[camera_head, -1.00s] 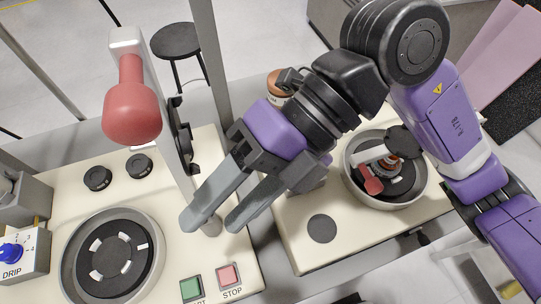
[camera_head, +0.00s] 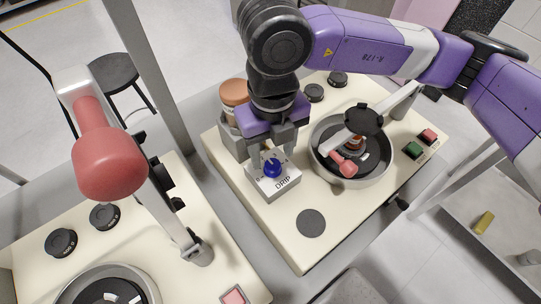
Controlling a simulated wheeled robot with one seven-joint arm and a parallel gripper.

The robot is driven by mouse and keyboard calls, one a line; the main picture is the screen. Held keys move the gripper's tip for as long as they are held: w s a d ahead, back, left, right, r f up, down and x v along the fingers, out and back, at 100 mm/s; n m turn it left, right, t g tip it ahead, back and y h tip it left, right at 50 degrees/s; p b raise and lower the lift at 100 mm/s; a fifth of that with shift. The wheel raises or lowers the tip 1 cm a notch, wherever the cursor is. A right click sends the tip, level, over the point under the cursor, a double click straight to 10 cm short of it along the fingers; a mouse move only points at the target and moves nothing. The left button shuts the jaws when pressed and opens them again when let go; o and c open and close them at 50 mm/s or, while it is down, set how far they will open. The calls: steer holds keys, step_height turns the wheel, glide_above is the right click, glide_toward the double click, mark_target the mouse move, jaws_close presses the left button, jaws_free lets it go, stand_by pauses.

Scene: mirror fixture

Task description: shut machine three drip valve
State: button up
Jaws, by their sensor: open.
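A drip valve with a blue knob (camera_head: 272,168) sits on a pale box labelled DRIP (camera_head: 281,187), on the cream machine top (camera_head: 260,225) in the middle. No machine number is readable. My gripper (camera_head: 266,157) is pointed down over this valve from behind. Its grey fingers are open and spread to either side of the knob. I cannot tell whether either finger touches the knob. The fingers and palm hide part of the dial, so the knob's setting is unclear.
A round pan (camera_head: 380,165) with a red-handled arm (camera_head: 342,165) stands right of the valve. A brown-lidded jar (camera_head: 234,93) is close behind my gripper. Another machine with a large red handle (camera_head: 108,160) is at left. Green (camera_head: 412,150) and red (camera_head: 429,136) buttons sit at right.

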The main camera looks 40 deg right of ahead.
mark_target(272, 164)
steer(key=shift+f, duration=1.55)
steer(key=shift+c, duration=0.2)
jaws_close()
steer(key=shift+f+b, duration=0.1)
steer(key=shift+b, duration=0.3)
